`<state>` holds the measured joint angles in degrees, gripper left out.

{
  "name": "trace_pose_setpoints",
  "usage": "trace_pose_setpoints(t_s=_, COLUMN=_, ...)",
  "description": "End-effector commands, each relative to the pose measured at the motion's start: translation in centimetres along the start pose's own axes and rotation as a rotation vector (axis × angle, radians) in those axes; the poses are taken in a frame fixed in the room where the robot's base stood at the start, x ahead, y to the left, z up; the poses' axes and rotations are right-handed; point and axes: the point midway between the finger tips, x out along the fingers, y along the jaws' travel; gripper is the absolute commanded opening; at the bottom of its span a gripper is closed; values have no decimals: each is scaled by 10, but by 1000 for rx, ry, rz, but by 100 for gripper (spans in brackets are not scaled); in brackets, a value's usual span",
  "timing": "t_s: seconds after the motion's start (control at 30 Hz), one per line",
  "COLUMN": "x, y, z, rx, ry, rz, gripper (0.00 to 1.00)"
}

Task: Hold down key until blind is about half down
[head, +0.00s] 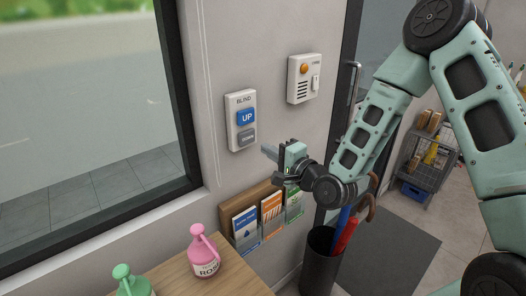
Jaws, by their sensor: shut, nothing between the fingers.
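The blind switch (241,120) is a white plate on the wall, labelled BLIND. It has a blue UP key (246,117) above a grey DOWN key (247,138). My gripper (268,152) is shut and empty, to the right of and a little below the DOWN key. I cannot tell whether its tips touch the wall; they appear apart from the key. The window (90,120) fills the left side, with greenery and paving showing through it. No blind shows in the visible part of the glass; the window's top is out of view.
A white intercom box (304,78) with an orange button is up and right of the switch. A leaflet rack (233,211) hangs below my gripper. Pink (204,254) and green (131,283) bottles stand on the wooden counter (233,279). An umbrella bin (320,262) stands beside the door.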

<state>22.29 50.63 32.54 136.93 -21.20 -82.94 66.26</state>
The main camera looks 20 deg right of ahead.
Motion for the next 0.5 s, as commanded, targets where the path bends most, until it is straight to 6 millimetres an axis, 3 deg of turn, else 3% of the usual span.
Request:
trace_pose_setpoints(t_s=0.23, x=-39, y=4, z=0, rx=0, ry=1, rz=3, gripper=0)
trace_pose_setpoints(t_s=0.5, x=-60, y=-1, z=0, rx=2, ry=0, rz=3, gripper=0)
